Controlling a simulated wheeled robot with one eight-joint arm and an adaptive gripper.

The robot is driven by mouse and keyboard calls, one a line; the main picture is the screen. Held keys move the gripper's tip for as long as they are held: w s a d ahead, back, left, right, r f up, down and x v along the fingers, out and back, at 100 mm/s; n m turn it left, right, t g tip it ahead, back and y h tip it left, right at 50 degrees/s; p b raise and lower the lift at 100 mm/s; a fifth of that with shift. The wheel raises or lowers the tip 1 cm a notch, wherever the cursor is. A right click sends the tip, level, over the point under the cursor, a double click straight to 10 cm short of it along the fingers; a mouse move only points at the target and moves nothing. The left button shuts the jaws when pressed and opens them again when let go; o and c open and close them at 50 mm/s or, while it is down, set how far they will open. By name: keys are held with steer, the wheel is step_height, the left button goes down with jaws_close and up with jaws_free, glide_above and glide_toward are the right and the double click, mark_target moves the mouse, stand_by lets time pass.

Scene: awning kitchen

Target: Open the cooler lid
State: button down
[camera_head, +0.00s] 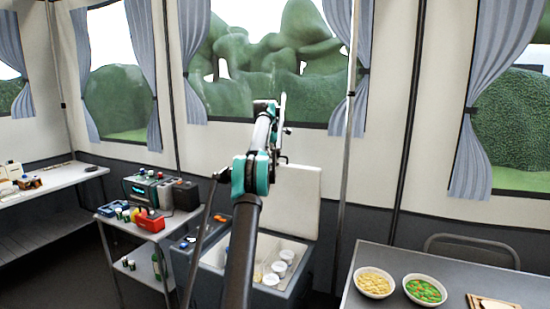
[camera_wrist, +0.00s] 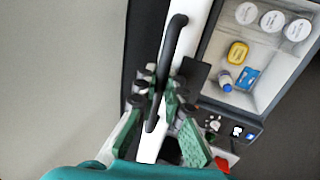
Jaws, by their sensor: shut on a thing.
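The cooler (camera_head: 296,286) stands on the floor in the middle of the head view. Its white lid (camera_head: 297,196) stands up, raised at the back, with the inside of the cooler exposed. In the wrist view the lid (camera_wrist: 199,22) shows nearly edge-on as a white strip with a black bar handle (camera_wrist: 174,42) along it. My gripper (camera_wrist: 158,92) is shut on this handle, with a finger on either side. In the head view my arm hides the gripper and part of the cooler.
White-lidded tubs (camera_wrist: 272,21) and small packages lie inside the cooler. A side table (camera_head: 130,228) with a radio and bottles stands to its left. A table (camera_head: 385,255) with two bowls of food stands at right. The tent wall is close behind the lid.

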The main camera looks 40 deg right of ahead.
steer(key=c, duration=1.9)
jaws_free()
steer(key=shift+v, duration=1.55)
steer(key=shift+s+a+f, duration=0.1)
steer(key=shift+s+a, duration=0.65)
steer(key=shift+a, duration=1.1)
steer(key=shift+s+a, duration=0.75)
steer(key=shift+a, duration=1.1)
steer(key=shift+s+a, duration=0.75)
steer(key=shift+a, duration=1.1)
